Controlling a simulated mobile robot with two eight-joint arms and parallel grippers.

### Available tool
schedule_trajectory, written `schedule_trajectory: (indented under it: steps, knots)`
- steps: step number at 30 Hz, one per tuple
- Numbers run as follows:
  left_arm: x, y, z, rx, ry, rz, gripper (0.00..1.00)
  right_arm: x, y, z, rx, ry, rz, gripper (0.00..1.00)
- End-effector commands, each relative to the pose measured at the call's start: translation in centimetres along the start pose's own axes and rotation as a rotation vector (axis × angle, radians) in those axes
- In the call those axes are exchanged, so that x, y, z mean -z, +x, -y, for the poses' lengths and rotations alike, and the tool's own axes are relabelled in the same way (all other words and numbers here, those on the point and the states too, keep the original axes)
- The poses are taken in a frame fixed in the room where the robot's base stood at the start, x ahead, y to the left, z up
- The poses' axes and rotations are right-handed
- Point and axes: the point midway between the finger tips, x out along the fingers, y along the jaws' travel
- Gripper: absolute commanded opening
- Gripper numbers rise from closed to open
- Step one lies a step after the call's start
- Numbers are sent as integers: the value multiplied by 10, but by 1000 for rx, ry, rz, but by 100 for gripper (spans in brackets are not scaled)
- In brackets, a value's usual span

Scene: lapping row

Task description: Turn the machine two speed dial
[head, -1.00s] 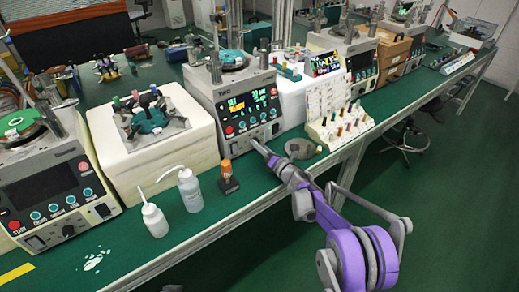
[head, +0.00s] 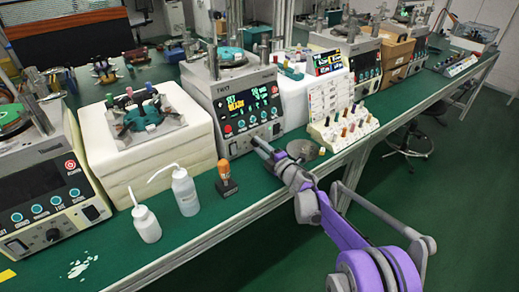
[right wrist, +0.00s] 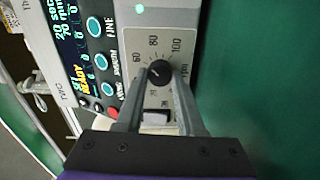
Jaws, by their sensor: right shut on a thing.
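Machine two (head: 222,92) is the cream unit with a lit display in the middle of the bench. Its speed dial (right wrist: 159,72) is a small black knob, seen in the right wrist view beside a printed rpm scale with 60, 80 and 100. My right gripper (right wrist: 160,80) reaches the panel with one finger on each side of the knob, shut on it. In the head view the right gripper (head: 259,145) meets the lower front of the machine and hides the dial. The knob's pointer is too small to read surely. My left gripper is not in view.
An amber-topped bottle (head: 226,178) and two white squeeze bottles (head: 186,192) stand left of my arm. A grey round piece (head: 301,150) and a stepped peg rack (head: 343,128) are on the right.

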Motion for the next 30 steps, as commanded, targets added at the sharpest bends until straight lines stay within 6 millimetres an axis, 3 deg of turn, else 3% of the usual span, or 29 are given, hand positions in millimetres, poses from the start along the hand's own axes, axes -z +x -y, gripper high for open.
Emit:
schedule_trajectory:
  steps: [15,30]
  knots:
    - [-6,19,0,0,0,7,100,0,0,1,1,341,0,0]
    - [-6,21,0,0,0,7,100,0,0,0,1,405,0,0]
